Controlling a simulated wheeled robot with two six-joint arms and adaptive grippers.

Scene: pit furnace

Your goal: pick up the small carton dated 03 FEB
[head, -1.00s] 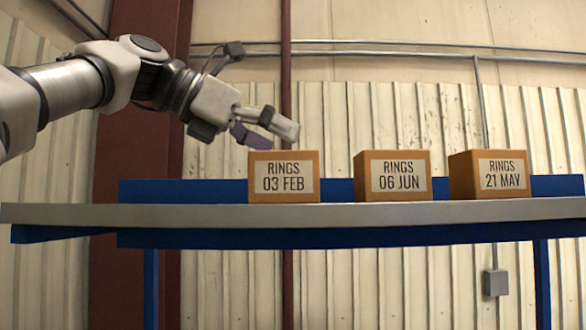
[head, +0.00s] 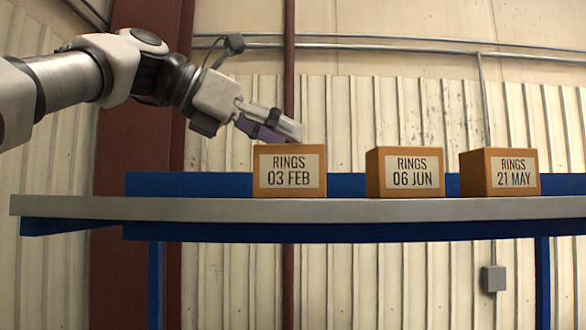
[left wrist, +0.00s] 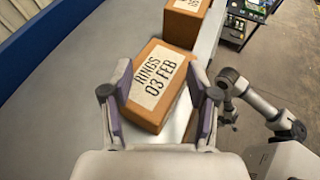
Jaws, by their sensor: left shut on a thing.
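The small carton dated 03 FEB (head: 290,189) is orange-brown with a pale "RINGS 03 FEB" label. It stands upright on the grey shelf, leftmost of three in the head view. My left gripper (head: 278,128) comes down from the upper left to the carton's top. In the left wrist view, its two fingers (left wrist: 160,103) lie on either side of the 03 FEB carton (left wrist: 152,116), shut on it. The head view hides the finger contact. My right arm shows at the right of the left wrist view, but its gripper is not clear.
The 06 JUN carton (head: 405,190) and 21 MAY carton (head: 500,190) stand to the right on the same shelf (head: 220,208), with gaps between. A low blue back edge (head: 190,184) runs behind them. The shelf left of the 03 FEB carton is clear.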

